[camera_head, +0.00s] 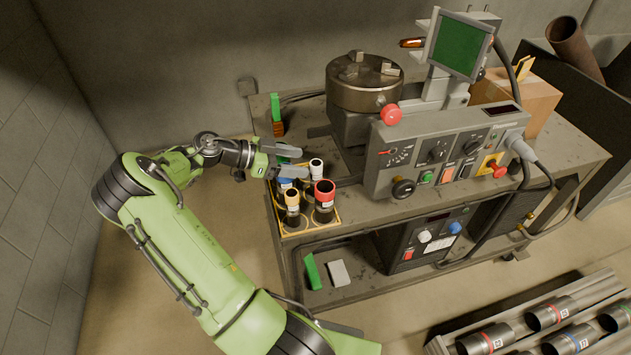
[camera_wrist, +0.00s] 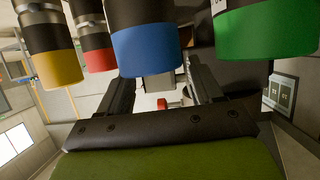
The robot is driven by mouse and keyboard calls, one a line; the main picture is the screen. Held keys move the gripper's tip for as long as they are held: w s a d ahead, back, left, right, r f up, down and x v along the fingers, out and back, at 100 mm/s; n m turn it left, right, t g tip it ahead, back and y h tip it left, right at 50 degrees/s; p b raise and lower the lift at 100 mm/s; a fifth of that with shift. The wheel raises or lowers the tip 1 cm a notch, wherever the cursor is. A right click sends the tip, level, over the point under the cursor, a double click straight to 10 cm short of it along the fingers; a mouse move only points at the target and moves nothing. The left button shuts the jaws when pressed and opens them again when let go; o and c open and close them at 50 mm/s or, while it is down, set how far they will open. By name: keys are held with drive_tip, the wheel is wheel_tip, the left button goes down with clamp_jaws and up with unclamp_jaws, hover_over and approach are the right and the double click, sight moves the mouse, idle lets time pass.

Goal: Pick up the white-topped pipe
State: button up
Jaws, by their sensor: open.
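The white-topped pipe (camera_head: 316,170) is a short dark upright pipe with a white top. It stands in a yellow-edged tray (camera_head: 333,224) at the left end of the workbench. My gripper (camera_head: 300,161) reaches in from the left and is open. In the head view its fingertips are close to the white top; I cannot tell whether they touch. In the wrist view the open fingers (camera_wrist: 163,85) point away under large coloured ends. A pale piece shows between them, partly hidden by the blue end; I cannot tell if it is the white top.
A green end (camera_wrist: 265,32) looms in the wrist view. A grey machine (camera_head: 430,165) with a chuck (camera_head: 364,85) stands to the right. Several pipes lie on a lower-right rack.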

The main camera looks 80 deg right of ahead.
sight(313, 163)
drive_tip(key=x, duration=0.4)
drive_tip(key=shift+s+d+b, duration=0.2)
drive_tip(key=shift+s+b, duration=0.1)
drive_tip(key=shift+b, duration=0.1)
clamp_jaws()
